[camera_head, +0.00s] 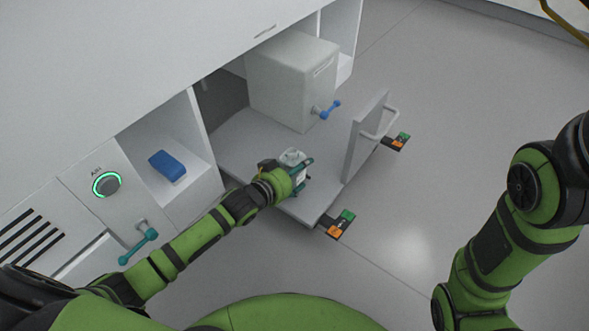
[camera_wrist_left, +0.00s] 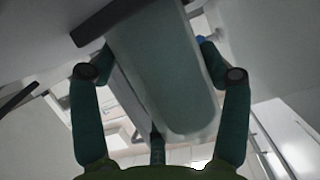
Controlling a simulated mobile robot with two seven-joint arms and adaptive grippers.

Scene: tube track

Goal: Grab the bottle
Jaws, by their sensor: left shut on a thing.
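The bottle (camera_head: 291,156) is a pale, whitish object at my left gripper in the head view, over the front part of a low grey platform (camera_head: 240,150). In the left wrist view the bottle (camera_wrist_left: 165,75) is a large, smooth grey-green rounded body between the two dark teal fingers. My left gripper (camera_head: 300,173) is shut on the bottle, with a finger on each side of it in the wrist view. The gripper and wrist hide part of the bottle in the head view. I cannot tell whether its base touches the platform. My right gripper is out of view.
A white box (camera_head: 290,80) with a blue handle stands at the back of the platform. An upright panel with a handle (camera_head: 367,135) stands at its right. A blue block (camera_head: 167,166) lies in an open cubby at left. Open floor (camera_head: 440,200) lies to the right.

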